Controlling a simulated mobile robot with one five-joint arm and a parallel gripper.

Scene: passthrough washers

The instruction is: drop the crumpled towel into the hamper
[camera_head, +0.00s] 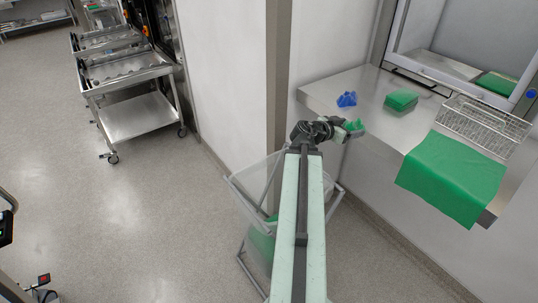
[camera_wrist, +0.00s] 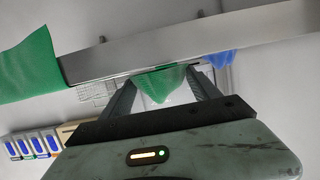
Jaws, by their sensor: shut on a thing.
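My gripper (camera_head: 348,128) is shut on a green crumpled towel (camera_head: 355,125) near the front left edge of the steel counter (camera_head: 345,82). In the wrist view, the towel (camera_wrist: 160,85) bunches between the two fingers of my gripper (camera_wrist: 160,88). The hamper (camera_head: 240,187) is a frame with a pale see-through bag. It stands on the floor below my arm, in front of the counter, and my arm hides its middle. Green cloth (camera_head: 262,240) shows through its lower part.
On the counter are a blue crumpled cloth (camera_head: 347,99), a folded green stack (camera_head: 401,100), a wire basket (camera_head: 483,125) and a green cloth (camera_head: 455,178) draped over the front edge. A grey post (camera_head: 278,80) stands behind the hamper. A steel cart (camera_head: 135,95) is at upper left; the floor between is clear.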

